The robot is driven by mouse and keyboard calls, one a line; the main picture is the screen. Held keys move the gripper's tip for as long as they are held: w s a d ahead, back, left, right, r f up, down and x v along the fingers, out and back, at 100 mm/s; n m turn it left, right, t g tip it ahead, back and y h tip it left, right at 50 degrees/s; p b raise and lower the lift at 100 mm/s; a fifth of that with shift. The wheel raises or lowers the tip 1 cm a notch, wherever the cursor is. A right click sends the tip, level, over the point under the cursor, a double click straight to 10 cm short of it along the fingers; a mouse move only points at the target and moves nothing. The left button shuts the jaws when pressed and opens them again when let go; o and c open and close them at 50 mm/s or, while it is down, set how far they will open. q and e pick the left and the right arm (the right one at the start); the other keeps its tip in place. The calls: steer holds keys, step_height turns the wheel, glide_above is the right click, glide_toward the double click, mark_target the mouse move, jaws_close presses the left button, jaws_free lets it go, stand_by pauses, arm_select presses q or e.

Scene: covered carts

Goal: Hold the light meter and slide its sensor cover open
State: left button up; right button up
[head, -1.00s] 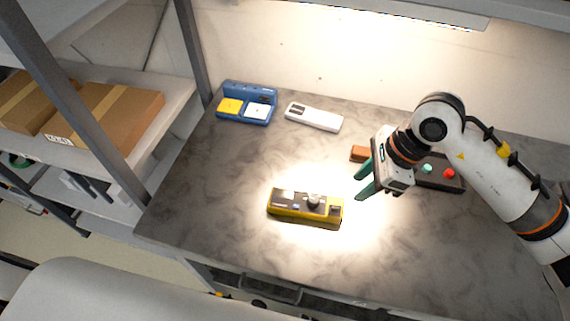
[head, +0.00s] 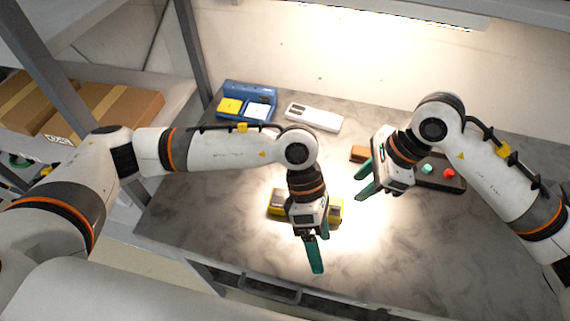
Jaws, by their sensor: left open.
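The yellow and dark light meter (head: 277,204) lies on the grey marbled bench top in the bright pool of light. My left gripper (head: 314,262) has its green fingers pointing down, just in front of the meter. Its wrist hides the middle of the meter, so the sensor cover cannot be made out. The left gripper is open and empty. My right gripper (head: 360,182) is open and empty, to the right of the meter and apart from it, with its green fingers pointing left.
A blue case (head: 246,103) with yellow and white blocks stands at the back left. A white handheld device (head: 314,117) lies beside it. An orange-brown block (head: 359,153) and a dark box with green and red buttons (head: 449,181) are near my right arm. Shelves with cardboard boxes (head: 100,115) stand left.

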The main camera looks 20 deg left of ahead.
mark_target(285, 197)
arm_select(q)
steer(key=w+a+r+t+y, duration=0.4)
steer(key=w+a+r+t, duration=0.15)
steer(key=w+a, duration=0.5)
steer(key=f, duration=0.8)
steer(key=d+f, duration=0.1)
steer(key=f, duration=0.3)
steer(key=shift+w+f, duration=0.1)
steer(key=shift+w, duration=0.3)
steer(key=shift+c, duration=0.6)
